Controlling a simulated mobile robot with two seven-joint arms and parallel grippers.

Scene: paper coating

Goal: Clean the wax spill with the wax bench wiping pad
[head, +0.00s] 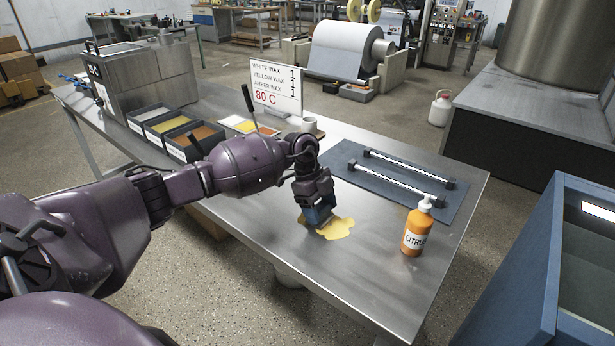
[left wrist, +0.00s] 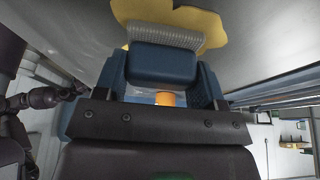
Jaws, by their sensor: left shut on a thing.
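The yellow wax spill (head: 338,229) lies on the steel bench near its front edge; it also shows at the top of the left wrist view (left wrist: 206,22). My left gripper (head: 318,208) points down over the left part of the spill. It is shut on the blue wiping pad (head: 319,216), whose blue body (left wrist: 162,66) and pale ribbed face (left wrist: 165,37) show in the left wrist view. The pad is at the spill; whether it touches the bench is hard to tell. My right gripper is not in view.
An orange citrus pump bottle (head: 416,230) stands to the right of the spill. A dark mat (head: 390,190) with two bars lies behind it. Wax trays (head: 190,140), a sign (head: 276,88) and a white cup (head: 309,124) are farther back.

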